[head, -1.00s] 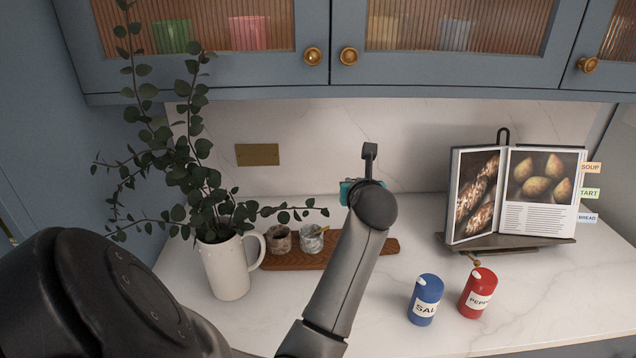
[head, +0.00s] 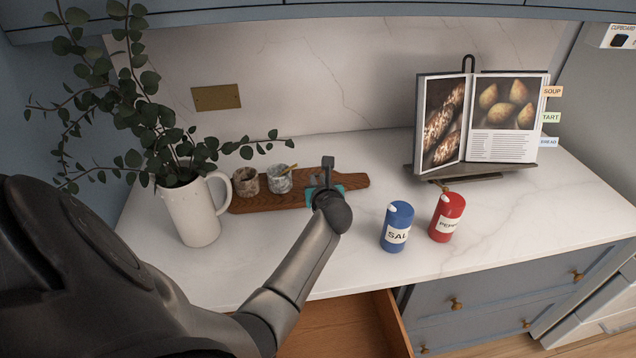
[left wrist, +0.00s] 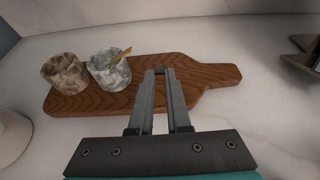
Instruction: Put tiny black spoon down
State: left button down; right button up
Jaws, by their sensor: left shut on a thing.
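My left gripper (head: 328,163) is over the wooden board (head: 355,181) on the counter. In the left wrist view its fingers (left wrist: 159,72) converge over the board (left wrist: 215,75) and are shut on a small dark thing at their tips, consistent with the tiny black spoon; its shape is mostly hidden. I cannot tell whether it touches the board. Two small stone cups stand on the board's left part: a brown one (head: 246,182) and a grey one (head: 279,180) with a gold-coloured stick in it. My right gripper is out of view.
A white jug (head: 190,215) with leafy branches stands left of the board. A blue salt shaker (head: 397,228) and a red pepper shaker (head: 447,218) stand to the right, before an open cookbook (head: 480,120) on a stand. A drawer (head: 345,325) is open below the counter edge.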

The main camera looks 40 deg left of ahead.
pick_arm(q)
jog(key=shift+f, duration=0.7)
jog(key=shift+f, duration=0.2)
jog(key=c, duration=0.9)
grip_release()
jog(key=shift+r, duration=0.1)
jog(key=shift+r, duration=0.2)
jog(key=p+v, duration=0.1)
jog(key=v, duration=1.1)
jog(key=shift+f+p, duration=0.15)
jog(key=shift+p, duration=0.25)
